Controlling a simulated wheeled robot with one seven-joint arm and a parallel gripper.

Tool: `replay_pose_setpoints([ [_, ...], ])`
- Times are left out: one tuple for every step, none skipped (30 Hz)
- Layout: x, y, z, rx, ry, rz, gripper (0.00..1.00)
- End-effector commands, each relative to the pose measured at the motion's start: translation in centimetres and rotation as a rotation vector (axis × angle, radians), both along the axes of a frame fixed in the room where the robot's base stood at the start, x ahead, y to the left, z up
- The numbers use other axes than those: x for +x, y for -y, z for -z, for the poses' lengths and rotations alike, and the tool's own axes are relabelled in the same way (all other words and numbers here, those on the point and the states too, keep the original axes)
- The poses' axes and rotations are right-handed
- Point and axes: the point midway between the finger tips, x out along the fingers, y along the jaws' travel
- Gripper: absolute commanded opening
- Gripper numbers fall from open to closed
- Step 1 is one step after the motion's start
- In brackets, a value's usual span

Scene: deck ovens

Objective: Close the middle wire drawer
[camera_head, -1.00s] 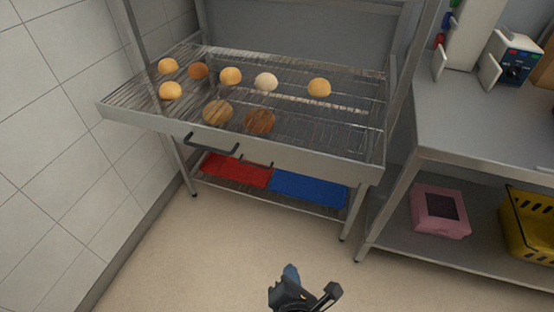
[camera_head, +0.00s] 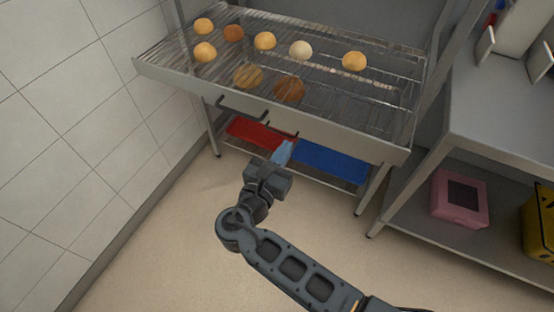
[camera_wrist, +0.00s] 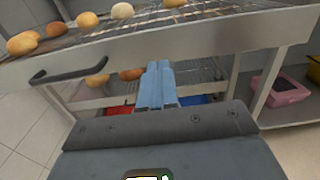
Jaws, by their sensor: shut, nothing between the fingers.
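A metal rack holds a wire drawer (camera_head: 340,95) that sticks out at the front, with a grey front panel (camera_head: 350,140) and a black handle (camera_head: 243,109). The panel and handle also show in the wrist view. My gripper (camera_head: 283,152) is shut and empty, in front of and below the panel's edge. In the wrist view its blue fingers (camera_wrist: 156,80) point towards the space beneath the panel.
Several buns (camera_head: 265,41) lie on the wires; two (camera_wrist: 97,80) show lower down. Red (camera_head: 258,133) and blue (camera_head: 328,162) items lie on the bottom shelf. A steel table (camera_head: 500,120) stands right, with a pink box (camera_head: 460,200) below. A tiled wall bounds the left.

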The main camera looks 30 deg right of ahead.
Motion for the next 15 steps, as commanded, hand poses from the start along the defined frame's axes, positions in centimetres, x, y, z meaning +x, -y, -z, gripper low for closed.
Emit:
replay_pose_setpoints([
  [0.6, 1.0, -0.1, -0.001, -0.001, 0.003, 0.00],
  [0.9, 1.5, -0.1, 0.000, -0.001, 0.004, 0.00],
  [1.4, 2.1, -0.1, 0.000, -0.001, 0.003, 0.00],
  [1.7, 2.6, -0.1, 0.000, -0.001, 0.004, 0.00],
  [2.1, 3.0, -0.1, 0.001, -0.001, 0.003, 0.00],
  [2.5, 3.5, -0.1, 0.001, -0.001, 0.002, 0.00],
  [2.8, 3.9, -0.1, 0.001, -0.001, 0.002, 0.00],
  [3.0, 4.2, -0.1, 0.001, 0.000, 0.001, 0.00],
  [3.3, 4.7, -0.1, 0.001, -0.001, 0.002, 0.00],
  [3.5, 5.0, -0.1, 0.001, -0.001, 0.002, 0.00],
  [3.7, 5.2, 0.0, 0.000, -0.001, 0.001, 0.00],
  [3.9, 5.5, 0.0, 0.000, -0.001, 0.000, 0.00],
  [4.1, 5.7, -0.1, 0.001, -0.001, 0.000, 0.00],
  [4.2, 5.8, -0.1, 0.001, -0.001, 0.000, 0.00],
  [4.3, 6.0, 0.0, 0.001, -0.001, 0.000, 0.00],
])
